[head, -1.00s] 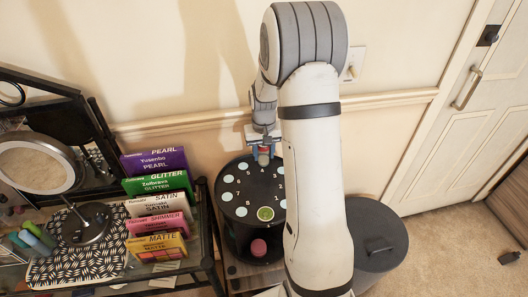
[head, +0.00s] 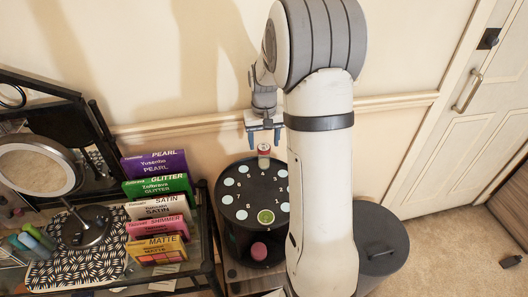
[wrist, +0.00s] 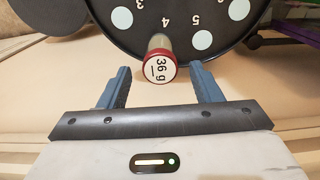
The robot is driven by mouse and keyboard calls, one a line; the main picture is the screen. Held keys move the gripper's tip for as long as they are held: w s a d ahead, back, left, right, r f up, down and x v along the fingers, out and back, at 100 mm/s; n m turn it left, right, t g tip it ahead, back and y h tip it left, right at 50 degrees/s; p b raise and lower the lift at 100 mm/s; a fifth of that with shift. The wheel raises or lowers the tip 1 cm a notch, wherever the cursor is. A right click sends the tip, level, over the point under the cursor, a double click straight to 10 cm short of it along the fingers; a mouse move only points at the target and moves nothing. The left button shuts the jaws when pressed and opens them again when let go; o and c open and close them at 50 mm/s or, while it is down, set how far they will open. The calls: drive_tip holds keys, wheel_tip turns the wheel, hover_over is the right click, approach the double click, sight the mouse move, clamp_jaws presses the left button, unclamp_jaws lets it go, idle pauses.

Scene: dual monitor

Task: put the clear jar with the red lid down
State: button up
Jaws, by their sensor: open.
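The clear jar with the red lid (head: 264,150) stands upright on the far edge of the black round turntable (head: 239,203) in the head view. In the wrist view the jar (wrist: 161,66) shows its lid, marked "36 g", facing the camera. My gripper (head: 264,134) is open and empty just above the jar. In the wrist view its two blue fingers (wrist: 161,76) are spread on either side of the lid, apart from it.
The turntable top has numbered pale spots, and a green-lidded jar (head: 265,217) stands near its front. A pink item (head: 259,251) sits on the level below. A glass table with colored boxes (head: 156,209) and a round mirror (head: 41,169) is at left. A dark bin (head: 379,250) stands at right.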

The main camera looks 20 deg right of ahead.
wheel_tip(320, 180, up, 5)
drive_tip(key=shift+r, duration=0.15)
drive_tip(key=shift+s+a+r, duration=0.1)
drive_tip(key=shift+r, duration=0.2)
drive_tip(key=s+a+r+n+t, duration=0.1)
drive_tip(key=s+a, duration=0.4)
drive_tip(key=s, duration=0.6)
drive_tip(key=s+a+r+n+t, duration=0.1)
drive_tip(key=s+a+r, duration=0.2)
drive_tip(key=s, duration=0.9)
drive_tip(key=a, duration=0.2)
drive_tip(key=shift+s+a+t, duration=0.25)
drive_tip(key=shift+a+t, duration=0.05)
drive_tip(key=shift+a, duration=0.05)
